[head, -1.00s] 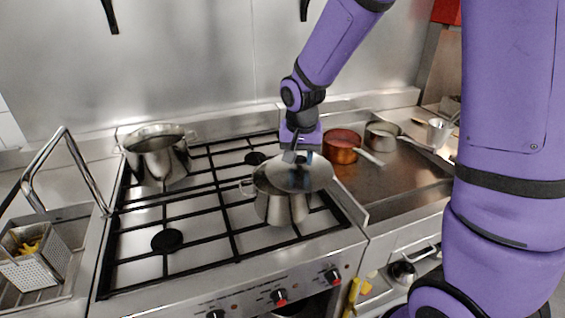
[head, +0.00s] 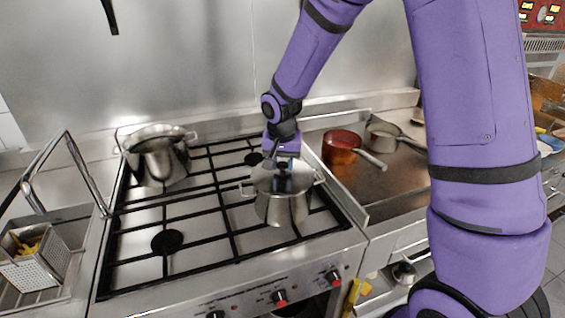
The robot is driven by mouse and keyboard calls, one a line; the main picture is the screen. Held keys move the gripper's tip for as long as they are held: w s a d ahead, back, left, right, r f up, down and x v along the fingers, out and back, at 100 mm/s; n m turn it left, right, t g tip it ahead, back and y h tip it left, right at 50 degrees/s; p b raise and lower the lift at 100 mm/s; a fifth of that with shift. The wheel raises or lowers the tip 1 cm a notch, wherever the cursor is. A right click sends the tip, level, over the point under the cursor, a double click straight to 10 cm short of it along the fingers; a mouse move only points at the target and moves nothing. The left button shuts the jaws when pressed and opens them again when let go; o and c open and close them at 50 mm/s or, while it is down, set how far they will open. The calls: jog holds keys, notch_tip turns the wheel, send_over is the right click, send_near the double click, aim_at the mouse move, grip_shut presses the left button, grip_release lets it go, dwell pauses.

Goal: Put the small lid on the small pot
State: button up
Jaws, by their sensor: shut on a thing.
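The small pot (head: 281,209) is a steel pot with side handles, standing on the right part of the gas stove. The small lid (head: 265,180) is a shiny steel disc at the pot's mouth, roughly level and lined up with the rim. Whether it touches the rim all round I cannot tell. My gripper (head: 283,168) is above the pot, shut on the lid's knob. The fingertips and knob are small and partly hidden.
A larger steel pot (head: 158,158) stands at the stove's back left. A copper saucepan (head: 341,148) and a steel saucepan (head: 383,136) stand on the counter to the right. A fryer basket (head: 36,258) is at the left. The stove's front left grate is clear.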

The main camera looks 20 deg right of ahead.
aim_at(282, 177)
jog(key=shift+f, duration=0.1)
jog(key=o, duration=1)
jog(key=shift+o, duration=0.2)
notch_tip(282, 177, up, 12)
jog(key=s, duration=0.2)
jog(key=s+d+r+n+t, duration=0.1)
jog(key=s+d+r, duration=0.1)
jog(key=s+r, duration=0.4)
jog(key=s+d+r+n+t, duration=0.1)
jog(key=s+d+r+n, duration=0.2)
jog(key=s, duration=0.5)
jog(key=s+d+r+n+t, duration=0.1)
jog(key=s+d+r, duration=0.1)
jog(key=s, duration=1.1)
jog(key=shift+s+r+t+y, duration=0.15)
jog(key=shift+r+t+y, duration=0.15)
jog(key=shift+r+y, duration=0.15)
